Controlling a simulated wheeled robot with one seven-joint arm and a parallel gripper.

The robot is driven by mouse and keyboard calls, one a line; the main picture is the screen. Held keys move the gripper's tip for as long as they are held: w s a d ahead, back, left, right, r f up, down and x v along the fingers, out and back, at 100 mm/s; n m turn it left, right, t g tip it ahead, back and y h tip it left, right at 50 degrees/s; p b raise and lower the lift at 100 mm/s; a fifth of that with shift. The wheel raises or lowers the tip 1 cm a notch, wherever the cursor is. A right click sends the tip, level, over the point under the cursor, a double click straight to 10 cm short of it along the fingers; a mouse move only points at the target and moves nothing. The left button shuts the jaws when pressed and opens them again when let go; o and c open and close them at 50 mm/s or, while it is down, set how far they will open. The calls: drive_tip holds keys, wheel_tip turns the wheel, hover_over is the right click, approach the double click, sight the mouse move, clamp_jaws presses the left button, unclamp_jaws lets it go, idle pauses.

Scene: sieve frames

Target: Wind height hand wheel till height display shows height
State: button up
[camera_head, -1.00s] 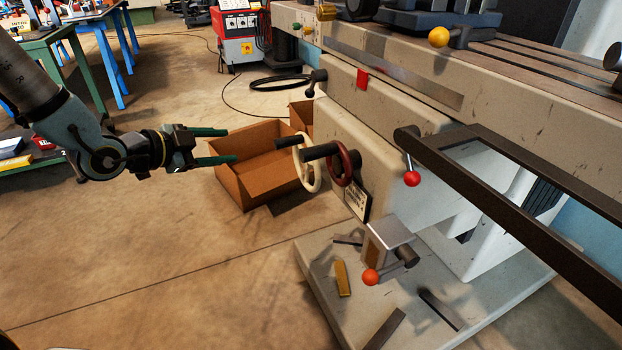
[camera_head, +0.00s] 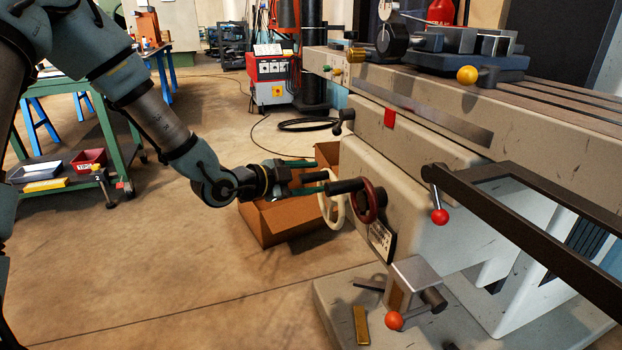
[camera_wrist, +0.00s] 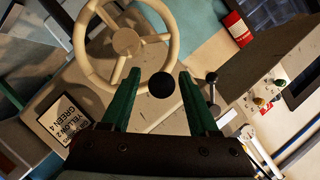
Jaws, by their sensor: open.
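A cream hand wheel (camera_head: 338,217) and a dark red hand wheel (camera_head: 369,205) are on the left end of the machine. My gripper (camera_head: 325,183) is open at the cream wheel. In the wrist view the cream wheel (camera_wrist: 91,62) fills the upper left, and a round black handle end (camera_wrist: 161,84) shows between my green fingertips (camera_wrist: 162,76), with gaps at both sides. Which wheel sets height is not marked legibly. I cannot make out a height display.
A plate reading "YELLOW 2 GREEN 4" (camera_wrist: 66,118) is below the wheel; it also shows in the head view (camera_head: 381,240). A cardboard box (camera_head: 285,226) stands behind my gripper. A dark bar (camera_head: 530,225) crosses the right. Open floor lies at left.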

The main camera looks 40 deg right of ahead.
clamp_jaws()
idle(0.6)
idle(0.9)
